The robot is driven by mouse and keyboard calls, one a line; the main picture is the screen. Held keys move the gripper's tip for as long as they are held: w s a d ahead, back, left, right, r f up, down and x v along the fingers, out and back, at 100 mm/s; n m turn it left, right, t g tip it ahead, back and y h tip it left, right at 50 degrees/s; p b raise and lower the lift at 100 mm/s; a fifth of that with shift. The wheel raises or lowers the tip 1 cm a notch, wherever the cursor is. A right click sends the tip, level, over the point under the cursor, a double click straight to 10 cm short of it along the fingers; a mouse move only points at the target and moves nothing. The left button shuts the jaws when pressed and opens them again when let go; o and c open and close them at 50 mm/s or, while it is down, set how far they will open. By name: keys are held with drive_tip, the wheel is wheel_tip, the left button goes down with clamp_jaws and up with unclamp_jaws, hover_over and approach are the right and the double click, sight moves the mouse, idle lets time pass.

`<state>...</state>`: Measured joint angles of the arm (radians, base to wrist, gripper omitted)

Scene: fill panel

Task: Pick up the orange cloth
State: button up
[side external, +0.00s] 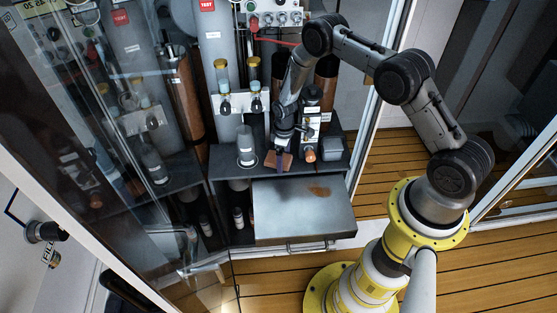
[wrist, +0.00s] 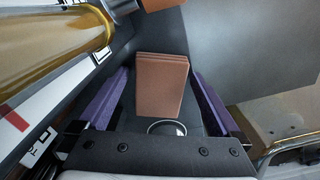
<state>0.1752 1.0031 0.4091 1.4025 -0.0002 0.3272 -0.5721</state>
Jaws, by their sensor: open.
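The orange cloth (wrist: 161,84) looks like a folded, brownish-orange stack in the middle of the wrist view. It lies on the dark shelf. In the side external view the cloth (side external: 285,161) shows partly, just below my gripper (side external: 280,150). In the wrist view my gripper (wrist: 165,105) is open, with one purple-padded finger on each side of the cloth. Gaps show between the cloth and both fingers. I cannot tell how far the fingertips are above the shelf.
A grey metal drawer or panel (side external: 285,215) juts out in front of the dark shelf (side external: 222,161). A grey cylinder (side external: 246,147) stands left of the cloth, and an upright device (side external: 311,122) and a grey box (side external: 331,148) stand right. A yellowish glass tube (wrist: 55,45) is close by in the wrist view.

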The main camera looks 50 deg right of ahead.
drive_tip(key=c, duration=1.3)
drive_tip(key=shift+c, duration=0.2)
drive_tip(key=shift+r, duration=0.2)
drive_tip(key=shift+r, duration=0.55)
drive_tip(key=s+a+r, duration=0.2)
drive_tip(key=s+r, duration=0.9)
drive_tip(key=s, duration=0.2)
drive_tip(key=shift+s+a+r, duration=0.25)
drive_tip(key=shift+s+r, duration=0.05)
drive_tip(key=shift+s, duration=0.1)
